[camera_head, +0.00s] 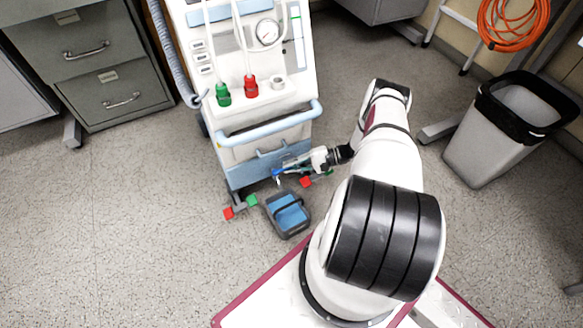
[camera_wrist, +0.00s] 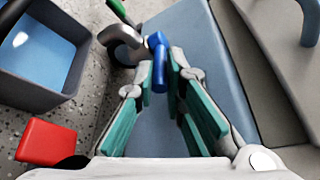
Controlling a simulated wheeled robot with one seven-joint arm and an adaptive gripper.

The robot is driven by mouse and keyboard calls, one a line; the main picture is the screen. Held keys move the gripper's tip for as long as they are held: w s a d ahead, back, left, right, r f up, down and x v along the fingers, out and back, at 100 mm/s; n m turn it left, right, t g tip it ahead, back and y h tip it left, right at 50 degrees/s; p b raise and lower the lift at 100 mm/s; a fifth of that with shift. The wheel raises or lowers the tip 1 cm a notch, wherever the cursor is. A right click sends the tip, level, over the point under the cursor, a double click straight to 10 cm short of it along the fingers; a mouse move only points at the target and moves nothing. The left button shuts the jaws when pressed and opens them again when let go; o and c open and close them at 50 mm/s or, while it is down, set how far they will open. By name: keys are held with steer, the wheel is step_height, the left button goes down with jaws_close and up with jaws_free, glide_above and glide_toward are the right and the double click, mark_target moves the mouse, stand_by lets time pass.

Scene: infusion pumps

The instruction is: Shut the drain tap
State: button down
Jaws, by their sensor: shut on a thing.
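The drain tap (camera_wrist: 125,47) is a grey metal spout with a blue lever (camera_wrist: 158,62), low on the front of the white and blue machine (camera_head: 265,90). In the wrist view the lever stands between the fingertips of my gripper (camera_wrist: 165,72), which is shut on it. In the head view my gripper (camera_head: 292,167) reaches in from the right at the machine's base, with a bit of blue (camera_head: 277,171) at its tip. The tap's spout is too small to make out clearly there.
A dark bucket (camera_head: 274,226) with a blue inside stands on the floor before the machine and shows at left in the wrist view (camera_wrist: 40,92). Red and green pieces (camera_head: 229,213) mark the machine's feet. A bin (camera_head: 475,160) stands right; the left floor is clear.

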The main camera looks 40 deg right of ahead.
steer(key=c, duration=1.7)
jaws_free()
steer(key=shift+o, duration=0.2)
